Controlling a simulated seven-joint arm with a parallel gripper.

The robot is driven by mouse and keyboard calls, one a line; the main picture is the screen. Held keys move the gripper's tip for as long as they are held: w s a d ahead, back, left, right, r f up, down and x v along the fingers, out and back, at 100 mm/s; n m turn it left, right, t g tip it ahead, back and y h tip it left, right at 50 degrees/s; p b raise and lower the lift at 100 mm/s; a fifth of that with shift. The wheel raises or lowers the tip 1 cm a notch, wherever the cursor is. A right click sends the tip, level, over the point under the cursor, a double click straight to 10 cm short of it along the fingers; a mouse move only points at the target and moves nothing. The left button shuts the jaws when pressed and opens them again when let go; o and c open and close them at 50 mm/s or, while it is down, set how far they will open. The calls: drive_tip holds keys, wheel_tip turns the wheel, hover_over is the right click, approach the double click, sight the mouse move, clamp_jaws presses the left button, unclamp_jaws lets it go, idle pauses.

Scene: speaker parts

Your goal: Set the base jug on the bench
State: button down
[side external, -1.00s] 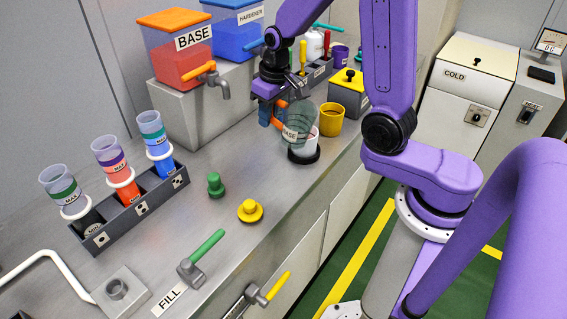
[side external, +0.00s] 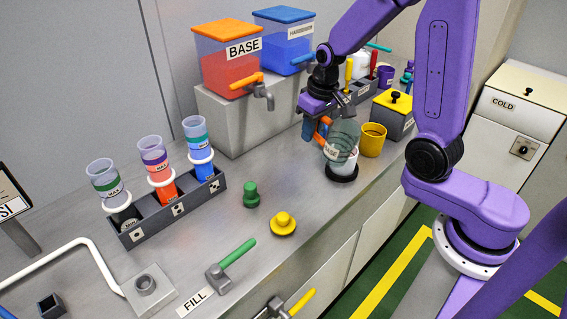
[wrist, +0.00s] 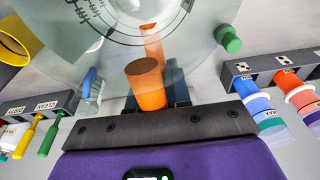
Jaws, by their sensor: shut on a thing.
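The base jug (side external: 345,134) is see-through grey-green, with a "BASE" label and an orange handle. My gripper (side external: 317,130) is shut on that handle, which shows as an orange peg (wrist: 148,88) between the dark fingers (wrist: 152,101) in the wrist view. The jug's round, clear body with scale marks (wrist: 195,40) fills the top of the wrist view. In the side view the jug overlaps a white cup-like shape above a black round pad (side external: 342,174) on the bench (side external: 300,205). I cannot tell whether the jug touches them.
A yellow cup (side external: 372,140) stands close right of the jug. The red BASE tank (side external: 228,62) and blue hardener tank (side external: 285,45) sit on a raised block behind. A green knob (side external: 251,195) and yellow knob (side external: 283,223) stand in front-left, with bare bench around them.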

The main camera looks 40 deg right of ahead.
drive_tip(key=w+d+f+m, duration=0.1)
drive_tip(key=d+f+m, duration=0.1)
drive_tip(key=f+m, duration=0.2)
drive_tip(key=d+f+m+g, duration=0.1)
drive_tip(key=d+f+m, duration=0.1)
drive_tip(key=f+m, duration=0.2)
drive_tip(key=w+d+f+m, duration=0.1)
drive_tip(key=d+f+m, duration=0.2)
drive_tip(key=f+m, duration=0.1)
drive_tip(key=shift+w+f+g, duration=0.3)
drive_tip(key=shift+w+g, duration=0.05)
drive_tip(key=shift+g, duration=0.05)
drive_tip(key=shift+d+f+m, duration=0.3)
drive_tip(key=shift+f+m, duration=0.45)
drive_tip(key=shift+m, duration=0.05)
drive_tip(key=shift+w+f, duration=0.15)
drive_tip(key=shift+w, duration=1.2)
drive_tip(key=shift+w+f, duration=0.2)
drive_tip(key=shift+w, duration=1.1)
drive_tip(key=shift+w+f, duration=0.15)
drive_tip(key=shift+w, duration=4.65)
drive_tip(key=shift+f, duration=0.45)
